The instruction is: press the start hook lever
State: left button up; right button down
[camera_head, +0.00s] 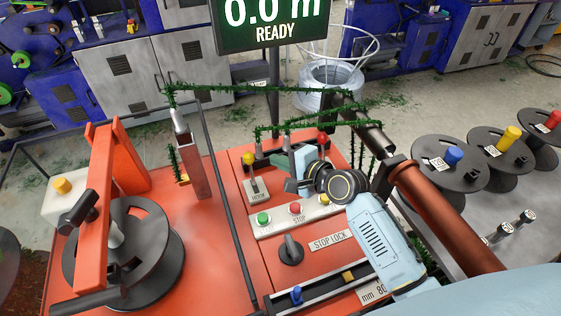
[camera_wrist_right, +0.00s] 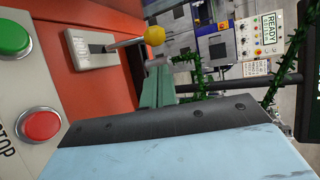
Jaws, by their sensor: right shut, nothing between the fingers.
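The hook lever (camera_head: 247,160) has a yellow ball knob and stands on a light plate marked HOOK, at the back of the orange panel. In the right wrist view the yellow knob (camera_wrist_right: 154,35) sits on a thin metal rod, up and left of my gripper's black-edged front. My right gripper (camera_head: 293,185) is shut and empty, above the panel, to the right of the lever. It appears apart from the knob. My left gripper is not in view.
A green button (camera_head: 264,218) and a red stop button (camera_head: 296,208) lie in front of the lever. A red-knobbed lever (camera_head: 322,138) stands behind my gripper. The display (camera_head: 272,22) reads READY. A black spool (camera_head: 125,255) sits left.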

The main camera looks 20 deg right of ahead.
aim_at(251, 169)
jog(key=b+x, duration=0.1)
jog(key=x, duration=0.6)
